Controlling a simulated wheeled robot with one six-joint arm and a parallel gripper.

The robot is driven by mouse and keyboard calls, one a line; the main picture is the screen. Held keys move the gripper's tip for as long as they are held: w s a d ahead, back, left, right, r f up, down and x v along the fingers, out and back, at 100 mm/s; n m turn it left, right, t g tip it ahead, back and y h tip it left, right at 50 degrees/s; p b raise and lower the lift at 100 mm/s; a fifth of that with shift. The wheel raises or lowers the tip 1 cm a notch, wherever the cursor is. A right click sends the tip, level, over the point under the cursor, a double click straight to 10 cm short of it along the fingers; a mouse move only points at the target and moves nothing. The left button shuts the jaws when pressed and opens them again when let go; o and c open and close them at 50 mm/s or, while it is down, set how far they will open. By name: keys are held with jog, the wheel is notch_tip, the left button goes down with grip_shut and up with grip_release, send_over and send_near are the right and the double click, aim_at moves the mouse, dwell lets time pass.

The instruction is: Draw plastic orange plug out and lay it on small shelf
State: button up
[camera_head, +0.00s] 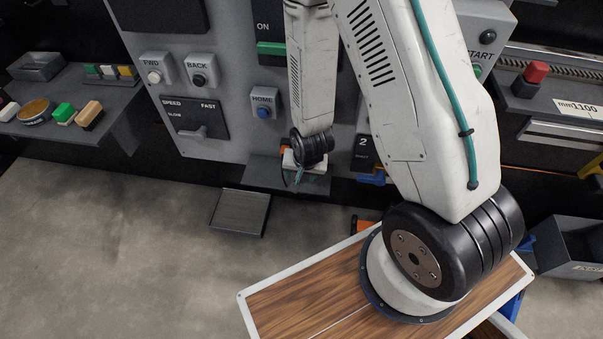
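A small patch of orange (285,151) shows at the panel's lower part, right beside my gripper; it may be the orange plug, but most of it is hidden. My gripper (297,168) is at the end of my white arm, low in front of the panel. It is small, seen from behind and partly covered by my wrist, so its fingers and any hold on the plug cannot be made out. A small dark grey shelf (262,178) juts from the panel's foot, just below my gripper.
The grey control panel (225,130) carries a blue HOME button (263,112), a speed lever (192,132) and other switches. A blue part (372,178) sits right of my gripper. A side shelf (105,108) at left holds several blocks. A metal step (240,212) lies below the panel.

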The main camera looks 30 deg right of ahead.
aim_at(286, 146)
jog(key=w, duration=1.1)
jog(key=shift+w+d+f, duration=0.15)
jog(key=shift+w+d, duration=0.15)
jog(key=shift+w+f, duration=0.15)
jog(key=shift+w, duration=0.05)
jog(key=shift+w+f, duration=0.15)
jog(key=shift+f, duration=0.25)
grip_shut()
